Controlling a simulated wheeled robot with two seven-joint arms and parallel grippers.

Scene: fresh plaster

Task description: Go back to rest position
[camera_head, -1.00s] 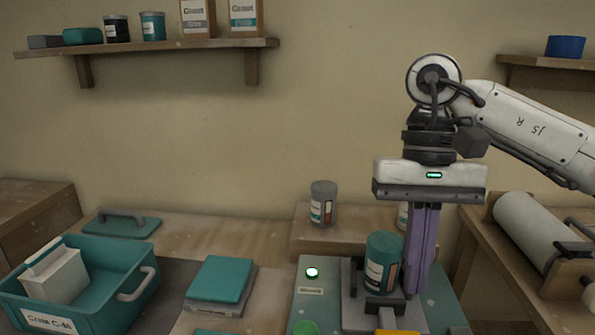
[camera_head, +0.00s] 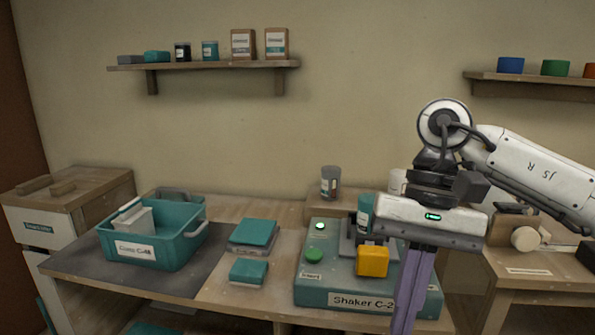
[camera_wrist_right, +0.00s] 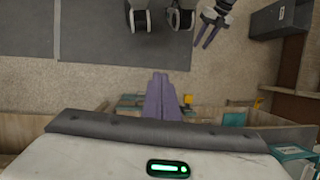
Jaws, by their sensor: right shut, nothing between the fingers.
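My right gripper (camera_head: 404,322) hangs pointing down in front of the right end of the shaker. Its purple fingers are together and empty; they also show shut in the right wrist view (camera_wrist_right: 161,80). My left gripper is outside the head view. In the right wrist view it appears at the top (camera_wrist_right: 206,36), with its two purple fingers apart and nothing visible between them. The teal shaker (camera_head: 345,299), labelled "Shaker C-2", stands on the bench with a green light on. A teal can (camera_head: 365,212) is in its clamp, partly hidden by my right gripper.
A teal crate (camera_head: 185,247) with a white box stands on the left of the bench. Teal blocks (camera_head: 254,233) lie between crate and shaker. A grey can (camera_head: 330,183) stands behind. A side table (camera_head: 530,264) is right. Open floor (camera_wrist_right: 215,80) shows in the wrist view.

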